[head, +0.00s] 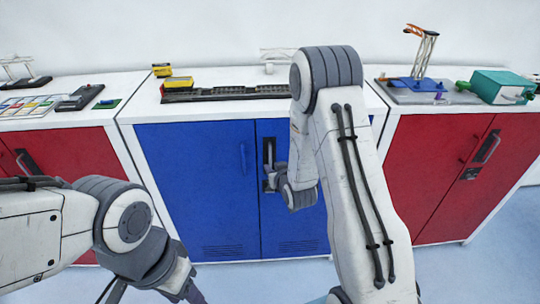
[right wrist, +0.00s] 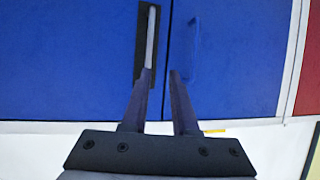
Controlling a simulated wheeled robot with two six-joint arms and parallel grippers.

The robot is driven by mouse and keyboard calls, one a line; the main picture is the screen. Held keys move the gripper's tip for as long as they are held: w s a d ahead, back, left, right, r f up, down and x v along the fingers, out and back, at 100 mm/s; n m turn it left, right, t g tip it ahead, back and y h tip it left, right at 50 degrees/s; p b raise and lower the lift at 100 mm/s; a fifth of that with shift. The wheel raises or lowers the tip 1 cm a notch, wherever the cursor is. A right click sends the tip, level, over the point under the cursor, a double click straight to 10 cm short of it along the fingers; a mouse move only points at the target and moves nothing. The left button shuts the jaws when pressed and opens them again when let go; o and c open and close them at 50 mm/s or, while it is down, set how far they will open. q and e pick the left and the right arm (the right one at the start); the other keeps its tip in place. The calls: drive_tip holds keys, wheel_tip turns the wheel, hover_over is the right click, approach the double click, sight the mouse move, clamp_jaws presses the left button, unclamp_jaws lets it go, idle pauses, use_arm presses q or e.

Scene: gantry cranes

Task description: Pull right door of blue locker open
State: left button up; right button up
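The blue locker (head: 195,190) stands in the middle of the head view with both doors looking shut. Its right door (head: 290,225) has a grey bar handle on a black plate (head: 269,150), partly covered by my right arm. In the right wrist view, this handle (right wrist: 150,40) lines up with the left finger's tip; I cannot tell whether they touch. The left door's blue handle (right wrist: 194,48) is right of the fingers there. My right gripper (right wrist: 161,72) is open, its fingers apart with nothing clearly between them. My left gripper (head: 188,292) is low in the head view, its fingers mostly cut off.
Red lockers stand on the left (head: 85,155) and right (head: 435,165) of the blue one. Crane models, including a teal machine (head: 500,87) and a dark rail with a yellow block (head: 178,83), lie on the white tops. The blue-grey floor (head: 490,265) is clear at lower right.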

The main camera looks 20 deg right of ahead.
sight(270, 157)
drive_tip(key=shift+t+h, duration=0.3)
drive_tip(key=x, duration=0.3)
drive_tip(key=d+p+x, duration=0.1)
drive_tip(key=x, duration=0.3)
drive_tip(key=p+x, duration=0.1)
drive_tip(key=x, duration=0.2)
drive_tip(key=shift+w+d+f, duration=0.15)
drive_tip(key=shift+w+d, duration=0.15)
drive_tip(key=shift+d, duration=0.05)
clamp_jaws()
idle(0.8)
